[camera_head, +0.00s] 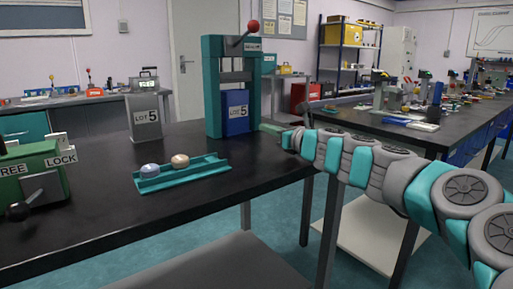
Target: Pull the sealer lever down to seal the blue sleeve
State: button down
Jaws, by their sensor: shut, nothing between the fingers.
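The sealer (213,80) is a tall teal frame standing at the back of the black bench. Its lever (244,36) is a dark bar with a red ball knob (253,25), angled up to the right at the top of the frame. The blue sleeve (236,125) stands upright inside the lower part of the frame, with a white "LOT 5" label. My gripper (268,128) is shut and empty at the sealer's lower right, well below the lever and apart from it. The fingertips are small, and whether they touch the frame is unclear.
A teal tray (185,180) with two rounded pieces lies on the black bench (120,235) in front of the sealer. A green FREE/LOCK device (35,170) is at the left. A grey LOT 5 container (145,112) stands behind. Space above my gripper looks clear.

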aim_at(253, 26)
jog(key=k+l, duration=0.7)
jog(key=l, duration=0.1)
